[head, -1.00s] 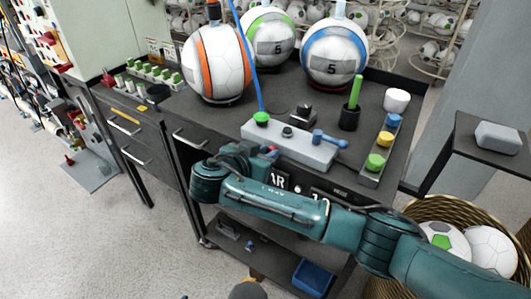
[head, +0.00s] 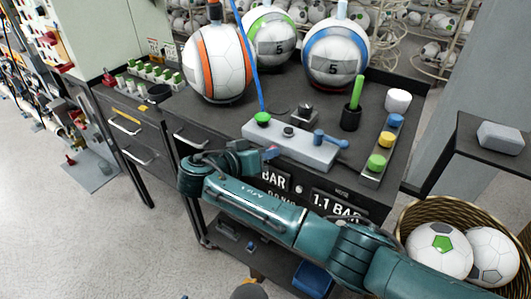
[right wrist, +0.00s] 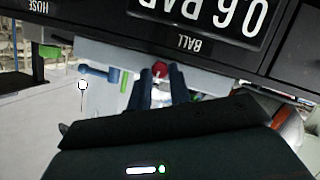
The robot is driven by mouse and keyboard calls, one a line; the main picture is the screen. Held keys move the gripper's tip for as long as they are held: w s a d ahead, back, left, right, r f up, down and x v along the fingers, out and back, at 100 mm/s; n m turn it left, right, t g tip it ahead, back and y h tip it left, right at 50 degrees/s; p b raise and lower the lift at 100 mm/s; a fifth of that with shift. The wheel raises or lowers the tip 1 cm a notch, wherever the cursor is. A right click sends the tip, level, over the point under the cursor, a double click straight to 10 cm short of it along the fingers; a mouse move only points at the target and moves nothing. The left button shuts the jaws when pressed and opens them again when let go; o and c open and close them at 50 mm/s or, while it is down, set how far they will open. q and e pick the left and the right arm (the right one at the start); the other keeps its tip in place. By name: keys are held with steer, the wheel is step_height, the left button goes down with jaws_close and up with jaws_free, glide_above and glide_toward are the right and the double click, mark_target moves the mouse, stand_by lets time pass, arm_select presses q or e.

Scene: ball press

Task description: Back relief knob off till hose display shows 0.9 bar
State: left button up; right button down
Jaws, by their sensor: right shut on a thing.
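The red relief knob (right wrist: 160,68) is on the front of the grey valve block (head: 297,150). My right gripper (right wrist: 161,78) is shut on it; in the head view the gripper (head: 268,153) is at the block's front face, with the knob mostly hidden. The hose display (head: 336,204) reads 1.1 BAR in the head view. The ball display (right wrist: 208,15) reads 0.6 BAR, upside down in the right wrist view; its digits are covered by my arm in the head view. My left gripper is not in view.
A blue lever (head: 330,139) and a green cap (head: 263,119) are on the block. Balls, including an orange-striped one (head: 216,65), stand behind. A button strip (head: 372,178) lies to the right. A ball basket (head: 408,212) stands at the lower right.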

steer(key=shift+f+n+h, duration=0.1)
steer(key=shift+n+h, duration=0.3)
steer(key=shift+n, duration=0.2)
steer(key=c, duration=1.3)
jaws_free()
steer(key=shift+w, duration=0.1)
